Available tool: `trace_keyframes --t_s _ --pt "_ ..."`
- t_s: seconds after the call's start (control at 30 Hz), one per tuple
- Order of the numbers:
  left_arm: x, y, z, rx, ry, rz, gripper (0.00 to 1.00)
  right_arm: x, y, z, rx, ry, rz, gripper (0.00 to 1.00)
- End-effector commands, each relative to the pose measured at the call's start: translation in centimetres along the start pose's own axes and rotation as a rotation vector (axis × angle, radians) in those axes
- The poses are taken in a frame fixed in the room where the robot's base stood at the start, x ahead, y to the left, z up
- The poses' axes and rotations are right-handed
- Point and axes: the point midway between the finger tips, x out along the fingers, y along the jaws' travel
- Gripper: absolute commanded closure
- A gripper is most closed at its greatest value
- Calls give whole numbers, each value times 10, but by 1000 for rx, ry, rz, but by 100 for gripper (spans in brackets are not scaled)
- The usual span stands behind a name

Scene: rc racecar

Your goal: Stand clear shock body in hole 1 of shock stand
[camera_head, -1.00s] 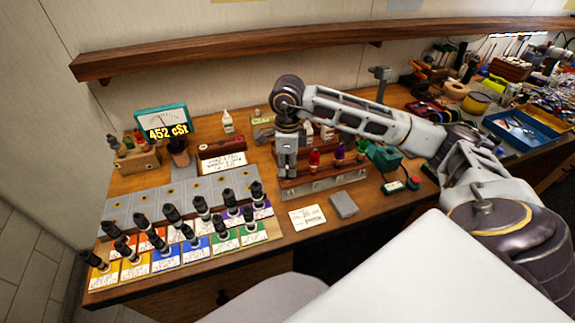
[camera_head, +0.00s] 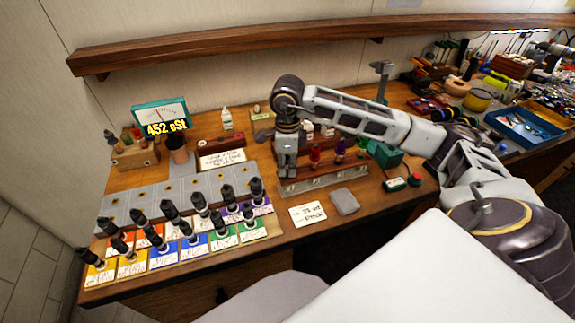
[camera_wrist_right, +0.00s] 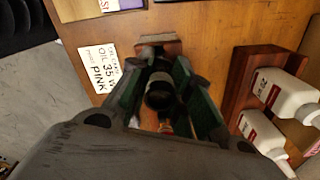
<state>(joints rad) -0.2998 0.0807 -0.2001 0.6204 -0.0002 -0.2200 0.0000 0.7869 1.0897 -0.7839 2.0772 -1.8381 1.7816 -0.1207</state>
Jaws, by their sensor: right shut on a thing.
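The shock stand (camera_head: 325,180) is a low wooden block with a metal front face near the front of the bench. Red, purple and green shocks stand along its middle and right part. My right gripper (camera_head: 287,170) points down at the stand's left end. In the right wrist view its fingers are shut on a dark-capped cylinder, the shock body (camera_wrist_right: 159,95). Its clear part cannot be made out. The stand's reddish wood shows just beyond it. The holes are hidden, so I cannot tell whether the body is in hole 1 or above it. My left gripper is not in view.
Several dark shocks stand on coloured cards (camera_head: 195,240) to the left. An oil card (camera_head: 308,214) and a grey pad (camera_head: 345,202) lie in front of the stand. White bottles (camera_wrist_right: 285,93) are close to the right of my gripper in the wrist view.

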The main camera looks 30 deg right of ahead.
Motion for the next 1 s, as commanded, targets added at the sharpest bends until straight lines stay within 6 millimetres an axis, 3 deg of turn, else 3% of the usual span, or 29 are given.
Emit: trace_keyframes --t_s 0.43,0.47,0.63,1.0 --pt "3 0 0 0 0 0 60 3 0 0 0 0 0 96" --pt "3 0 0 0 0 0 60 3 0 0 0 0 0 78" --pt "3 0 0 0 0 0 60 3 0 0 0 0 0 56" --pt "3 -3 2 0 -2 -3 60 2 0 0 0 0 0 54"
